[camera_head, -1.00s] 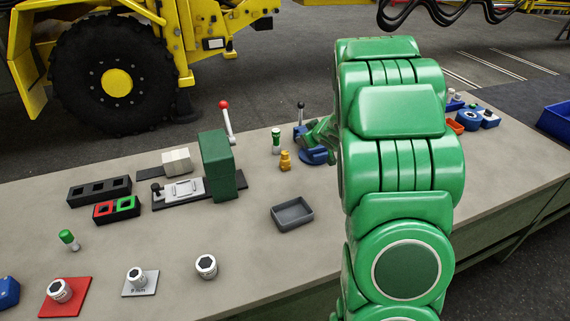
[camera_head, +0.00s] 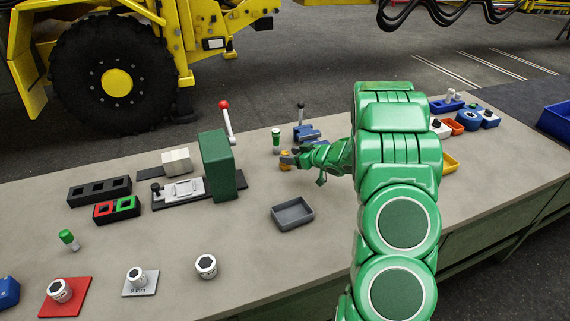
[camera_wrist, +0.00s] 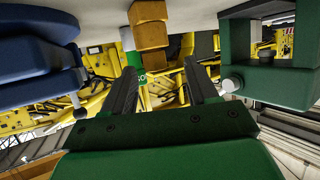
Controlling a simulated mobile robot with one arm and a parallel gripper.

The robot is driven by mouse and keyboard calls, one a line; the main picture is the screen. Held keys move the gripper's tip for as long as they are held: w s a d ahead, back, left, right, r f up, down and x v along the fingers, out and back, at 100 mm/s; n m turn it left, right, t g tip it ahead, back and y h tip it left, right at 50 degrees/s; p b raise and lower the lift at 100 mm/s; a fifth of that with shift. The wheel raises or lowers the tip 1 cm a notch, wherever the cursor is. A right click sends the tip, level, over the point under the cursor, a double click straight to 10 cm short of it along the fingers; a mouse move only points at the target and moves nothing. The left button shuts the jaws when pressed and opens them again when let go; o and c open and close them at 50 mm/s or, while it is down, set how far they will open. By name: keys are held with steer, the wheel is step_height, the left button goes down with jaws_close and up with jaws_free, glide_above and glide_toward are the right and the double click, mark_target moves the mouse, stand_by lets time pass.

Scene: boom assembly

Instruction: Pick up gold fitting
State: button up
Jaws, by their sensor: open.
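The gold fitting (camera_head: 285,162) stands on the bench, partly hidden by my gripper (camera_head: 293,157) in the head view. In the wrist view the gold fitting (camera_wrist: 150,32) is a stepped block at the top centre, beyond the fingertips and roughly in line with the gap between them. My gripper (camera_wrist: 160,68) is open, its two dark fingers apart with nothing held. Whether a finger touches the fitting cannot be told.
A green-topped cylinder (camera_head: 276,138) stands just behind the fitting. A blue vise-like device (camera_head: 307,133) is behind to the right. A green press (camera_head: 217,165) stands to the left. A grey tray (camera_head: 292,213) lies in front, with bare bench around it.

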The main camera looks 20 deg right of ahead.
steer(key=shift+d+f+x, duration=0.1)
steer(key=shift+d+x, duration=0.05)
steer(key=shift+x, duration=1.35)
steer(key=shift+d+f+x, duration=0.1)
steer(key=shift+d+x, duration=0.05)
steer(key=shift+x, duration=1.35)
steer(key=shift+f, duration=0.1)
jaws_close()
